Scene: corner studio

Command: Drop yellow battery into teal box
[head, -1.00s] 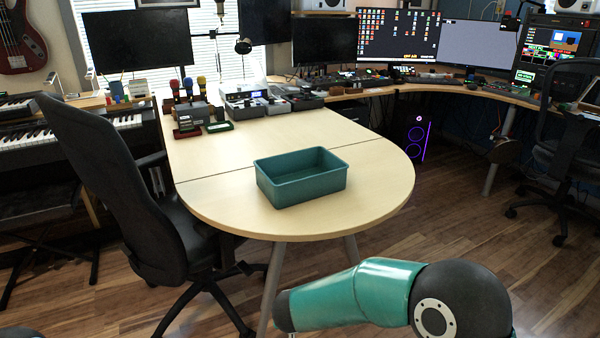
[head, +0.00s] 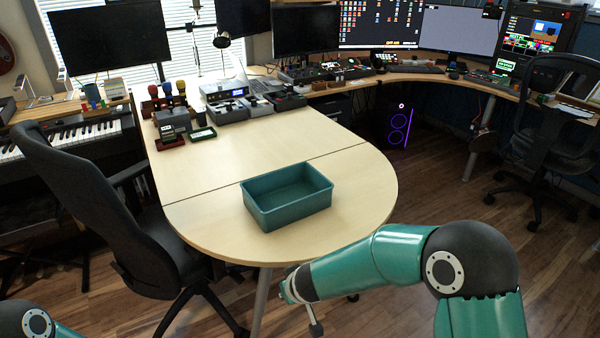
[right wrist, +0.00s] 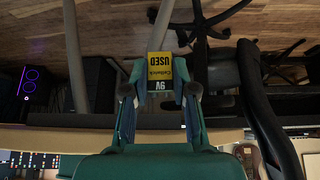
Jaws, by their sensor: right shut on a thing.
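The yellow battery (right wrist: 160,66), labelled "USED" and "9V", sits between the fingertips of my right gripper (right wrist: 159,90) in the right wrist view. The gripper is shut on it. The teal box (head: 291,215) is open-topped and looks empty. It stands upright near the rounded end of the table in the head view. My right forearm comes in from the right in front of the table, with its wrist end low, below and apart from the box. The battery cannot be made out in the head view. My left gripper is out of view.
The light wood table (head: 350,195) is clear around the box. Microphones on stands (head: 168,98) and small gear (head: 230,110) stand at its far end. A black office chair (head: 85,190) is close on the left. Wood floor (head: 450,215) lies open to the right.

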